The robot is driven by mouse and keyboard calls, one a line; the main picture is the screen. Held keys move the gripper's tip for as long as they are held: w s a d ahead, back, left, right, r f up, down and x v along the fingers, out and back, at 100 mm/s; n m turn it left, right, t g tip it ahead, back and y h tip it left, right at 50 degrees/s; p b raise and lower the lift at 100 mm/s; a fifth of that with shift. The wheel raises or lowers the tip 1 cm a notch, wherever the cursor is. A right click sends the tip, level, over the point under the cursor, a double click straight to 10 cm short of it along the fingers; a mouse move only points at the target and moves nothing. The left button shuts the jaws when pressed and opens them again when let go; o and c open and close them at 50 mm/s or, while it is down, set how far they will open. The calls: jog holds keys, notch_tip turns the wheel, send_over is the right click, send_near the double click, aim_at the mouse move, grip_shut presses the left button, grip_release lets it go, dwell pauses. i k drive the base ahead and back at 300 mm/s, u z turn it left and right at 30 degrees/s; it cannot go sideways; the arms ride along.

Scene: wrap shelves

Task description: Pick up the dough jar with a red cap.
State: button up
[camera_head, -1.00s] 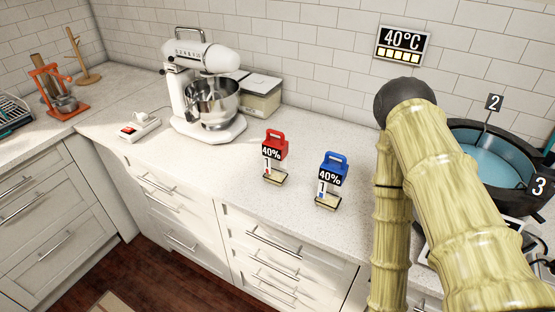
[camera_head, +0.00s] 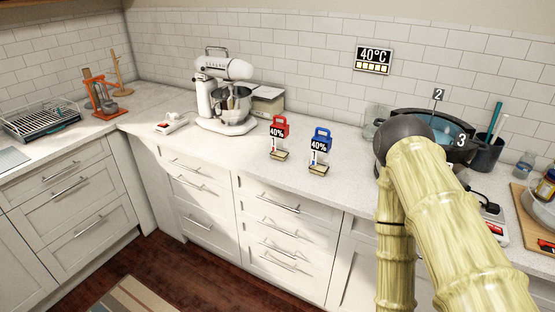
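The dough jar with the red cap (camera_head: 278,137) stands upright on the white counter, with a dark "40%" label on its front. A similar jar with a blue cap (camera_head: 320,150) stands just to its right, closer to the counter's front edge. My arm, with a yellow-green bamboo look, fills the right side of the head view. My gripper is out of the picture, so its fingers and anything in it cannot be seen.
A white stand mixer (camera_head: 224,95) stands left of the jars, with a lidded container (camera_head: 268,101) behind it. A black pot (camera_head: 420,126) is on the right, partly behind my arm. A small white device (camera_head: 171,124) lies left. Counter around the jars is clear.

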aim_at(279, 132)
jog(key=u, duration=0.85)
jog(key=i, duration=0.7)
jog(key=z, duration=0.1)
